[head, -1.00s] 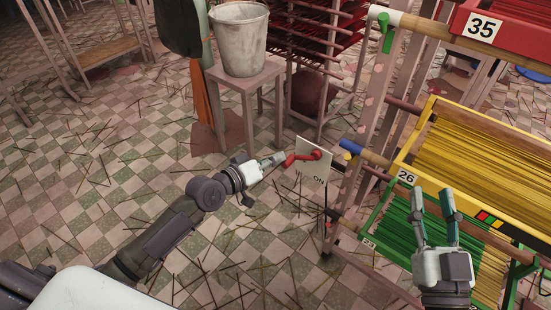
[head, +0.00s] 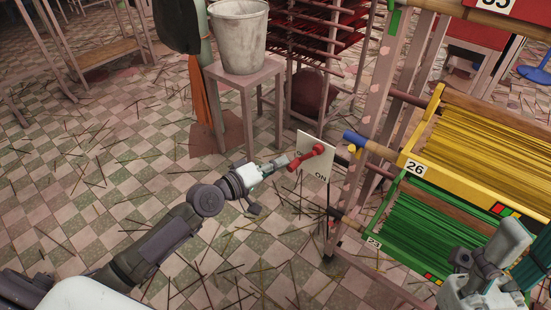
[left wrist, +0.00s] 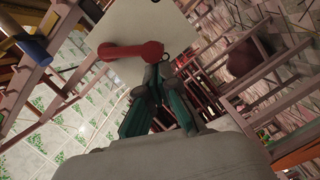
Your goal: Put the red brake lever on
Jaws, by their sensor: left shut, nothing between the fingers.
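The red brake lever (head: 306,157) is mounted on a white panel (head: 325,161) on the side of the rack. The word ON shows on the panel below the lever. The lever slants down to the left from its right end. My left gripper (head: 278,163) is shut and empty, its tips close to the lever's lower left end. In the left wrist view the red lever (left wrist: 132,51) lies just beyond the closed fingertips (left wrist: 157,72); I cannot tell whether they touch. My right gripper (head: 508,255) is at the lower right, partly cut off; its opening is unclear.
The rack holds a yellow tray (head: 447,178) numbered 26 and a green tray (head: 392,248) below it. A stool (head: 247,85) with a grey bucket (head: 238,38) stands behind. The tiled floor has scattered sticks.

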